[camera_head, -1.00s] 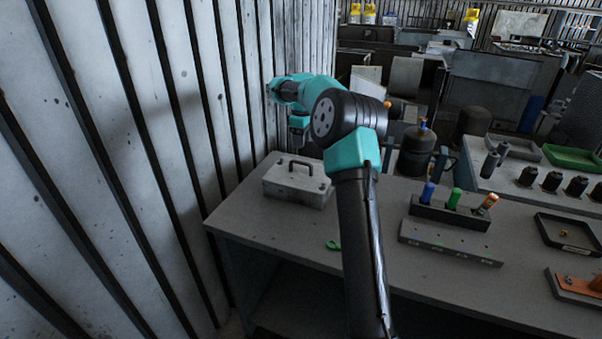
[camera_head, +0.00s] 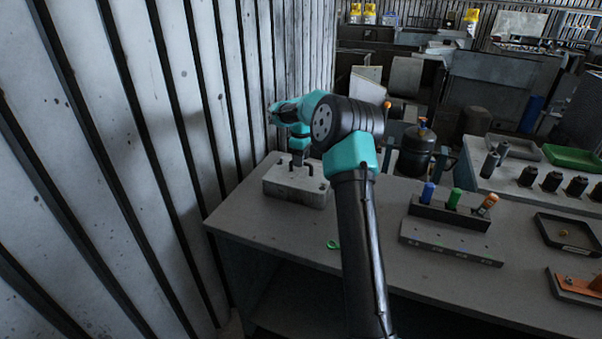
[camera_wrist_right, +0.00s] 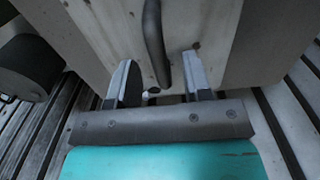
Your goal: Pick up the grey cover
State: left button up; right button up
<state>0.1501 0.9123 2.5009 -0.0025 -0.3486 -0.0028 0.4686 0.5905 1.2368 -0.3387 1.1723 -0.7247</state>
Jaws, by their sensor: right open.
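The grey cover (camera_head: 296,187) is a box-shaped block with a dark handle on top. It sits on the left end of the grey table, near the slatted wall. My right gripper (camera_head: 298,158) points down at the handle from above. In the right wrist view the cover (camera_wrist_right: 215,35) fills the upper middle, and its dark handle (camera_wrist_right: 155,40) runs down between the two fingers. The right gripper (camera_wrist_right: 160,82) is open, with a finger on each side of the handle and gaps between. My left gripper is not in view.
A small green ring (camera_head: 333,245) lies on the table in front of the cover. A dark rack (camera_head: 448,213) with blue, green and orange-topped items stands to the right, behind a grey block (camera_head: 450,243). A black tray (camera_head: 567,235) lies farther right. The slatted wall (camera_head: 150,130) is close on the left.

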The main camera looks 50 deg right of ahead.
notch_tip(320, 180, down, 2)
jog(key=shift+f, duration=0.1)
dwell(0.4)
grip_shut()
dwell(0.3)
